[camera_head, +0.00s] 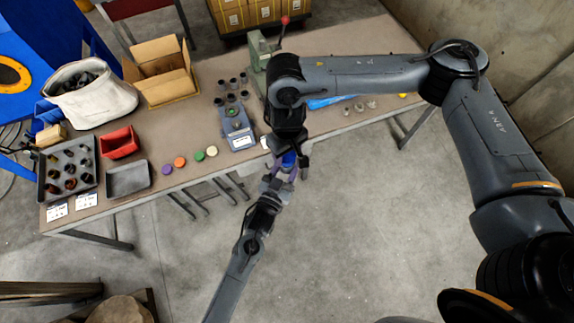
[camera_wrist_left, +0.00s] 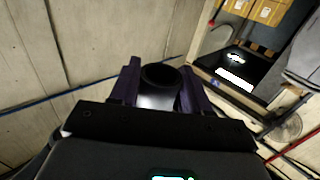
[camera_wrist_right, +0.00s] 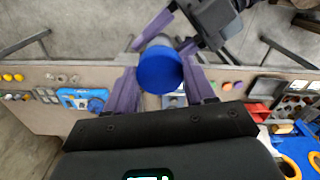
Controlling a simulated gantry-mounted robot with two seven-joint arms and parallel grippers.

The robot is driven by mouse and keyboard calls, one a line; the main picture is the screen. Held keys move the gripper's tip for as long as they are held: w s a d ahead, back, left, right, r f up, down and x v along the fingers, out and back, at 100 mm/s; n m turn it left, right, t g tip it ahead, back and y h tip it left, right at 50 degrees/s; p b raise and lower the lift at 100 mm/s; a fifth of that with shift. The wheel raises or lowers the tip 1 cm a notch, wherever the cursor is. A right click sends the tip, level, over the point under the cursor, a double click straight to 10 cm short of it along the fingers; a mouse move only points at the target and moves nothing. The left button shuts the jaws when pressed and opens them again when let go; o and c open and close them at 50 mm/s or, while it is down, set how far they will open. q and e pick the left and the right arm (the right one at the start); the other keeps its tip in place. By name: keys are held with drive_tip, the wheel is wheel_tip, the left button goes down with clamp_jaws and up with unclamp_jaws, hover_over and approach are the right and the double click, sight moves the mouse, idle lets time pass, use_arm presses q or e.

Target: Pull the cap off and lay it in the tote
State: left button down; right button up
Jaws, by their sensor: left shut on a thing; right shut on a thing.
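A blue round piece, which looks like the cap (camera_wrist_right: 160,72), sits between the purple fingers of my right gripper (camera_head: 288,157), which is shut on it. The blue also shows in the head view (camera_head: 289,161), in front of the table's front edge. My left gripper (camera_head: 277,181) meets it from below and is shut on a dark cylinder (camera_wrist_left: 160,80). The two held parts look in line; whether they are still joined is hidden by the fingers. A white canvas bag (camera_head: 112,110) with dark things in it, a red bin (camera_head: 119,142) and an empty grey tray (camera_head: 128,180) stand on the table's left.
A grey tray of dark bottles (camera_head: 46,193) and an open cardboard box (camera_head: 170,92) stand at the left. Coloured discs (camera_head: 180,162) lie along the front edge. A blue-grey device (camera_head: 238,128) and a green press (camera_head: 257,52) stand mid-table.

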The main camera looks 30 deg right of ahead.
sight(287, 155)
drive_tip(key=shift+r, duration=2.65)
